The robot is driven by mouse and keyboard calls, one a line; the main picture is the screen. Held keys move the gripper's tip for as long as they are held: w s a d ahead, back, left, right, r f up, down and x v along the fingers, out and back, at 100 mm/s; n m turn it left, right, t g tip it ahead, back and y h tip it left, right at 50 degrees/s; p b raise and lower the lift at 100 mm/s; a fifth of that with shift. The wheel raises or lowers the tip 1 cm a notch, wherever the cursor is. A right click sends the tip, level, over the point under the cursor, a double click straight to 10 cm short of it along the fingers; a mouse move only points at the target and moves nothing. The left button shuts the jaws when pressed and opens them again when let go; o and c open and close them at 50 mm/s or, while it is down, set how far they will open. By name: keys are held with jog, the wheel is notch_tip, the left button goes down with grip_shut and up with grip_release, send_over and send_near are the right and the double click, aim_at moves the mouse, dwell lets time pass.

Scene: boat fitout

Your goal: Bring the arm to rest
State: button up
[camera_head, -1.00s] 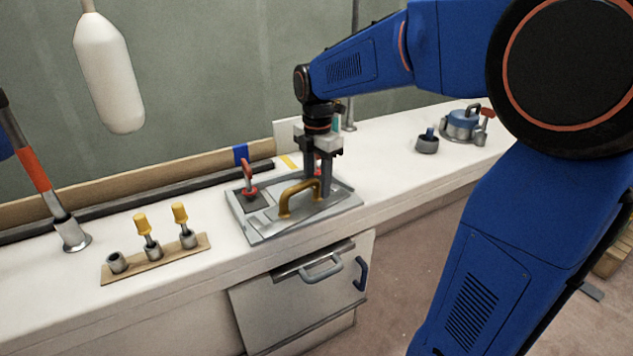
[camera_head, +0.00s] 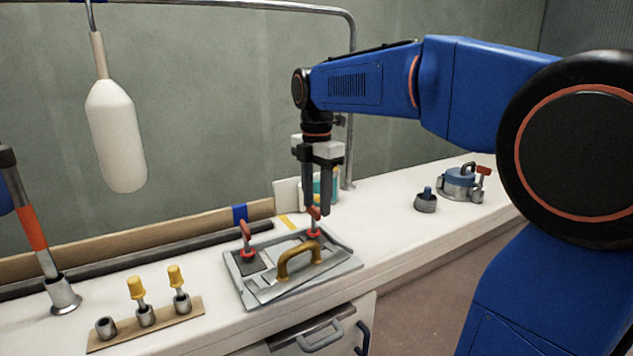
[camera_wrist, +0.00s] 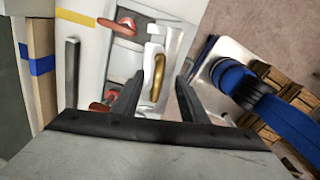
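My gripper (camera_head: 317,212) points down above the grey plate (camera_head: 345,270) on the white counter. In the head view it hangs above and behind the brass handle (camera_head: 298,258), clear of it. In the wrist view the two fingers (camera_wrist: 160,95) stand apart with nothing between them; the brass handle (camera_wrist: 158,77) lies below, near the left finger. Two red-handled clamps, a left one (camera_head: 245,236) and a right one (camera_head: 314,222), stand on the plate. My blue arm reaches in from the right.
A wooden strip (camera_head: 150,325) with yellow-topped pegs is at front left. A white fender (camera_head: 117,140) hangs at left. A small grey cup (camera_head: 426,203) and a blue-topped pot (camera_head: 459,182) stand at right. A metal rail post (camera_head: 347,150) rises behind my gripper.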

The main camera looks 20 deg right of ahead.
jog(key=shift+r, duration=2.35)
jog(key=s+d+f+m+t, duration=0.1)
jog(key=s+f+m, duration=0.3)
jog(key=s+m, duration=0.15)
jog(key=s+f+m+t, duration=0.1)
jog(key=s+f+m, duration=0.2)
jog(key=s+m, duration=0.3)
jog(key=s+d+f+m+t, duration=0.1)
jog(key=s+f+m+t, duration=0.1)
jog(key=s+f+m, duration=0.8)
jog(key=s+f, duration=0.3)
jog(key=shift+s+f+t, duration=0.15)
jog(key=shift+f+t, duration=0.05)
jog(key=shift+t, duration=0.2)
jog(key=shift+c, duration=0.7)
